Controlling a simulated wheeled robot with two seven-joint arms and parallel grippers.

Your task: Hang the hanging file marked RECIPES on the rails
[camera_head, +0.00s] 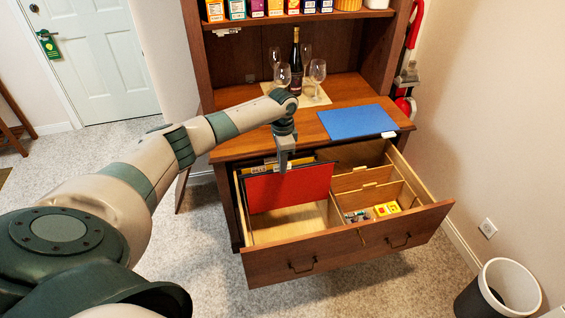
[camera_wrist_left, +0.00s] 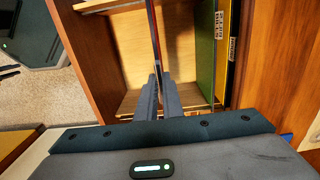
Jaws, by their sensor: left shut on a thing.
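A red hanging file (camera_head: 290,188) with a dark top edge hangs upright over the left compartment of the open drawer (camera_head: 320,262). It shows edge-on in the left wrist view (camera_wrist_left: 155,35). My left gripper (camera_head: 284,166) is shut on its top edge near the middle, and the fingers (camera_wrist_left: 158,92) show close together in the wrist view. I cannot read a RECIPES mark on it, nor tell whether its ends rest on the rails. Other files, one green (camera_wrist_left: 206,60) and one yellow (camera_wrist_left: 233,50), stand behind it with small labels. My right gripper is out of view.
The drawer's right side has wooden dividers (camera_head: 368,187) and small boxes (camera_head: 386,209). Above are a blue folder (camera_head: 357,121), a wine bottle (camera_head: 295,65) and glasses (camera_head: 318,70) on the hutch top. A bin (camera_head: 510,283) stands at the lower right. Bare drawer floor (camera_head: 290,222) shows below the red file.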

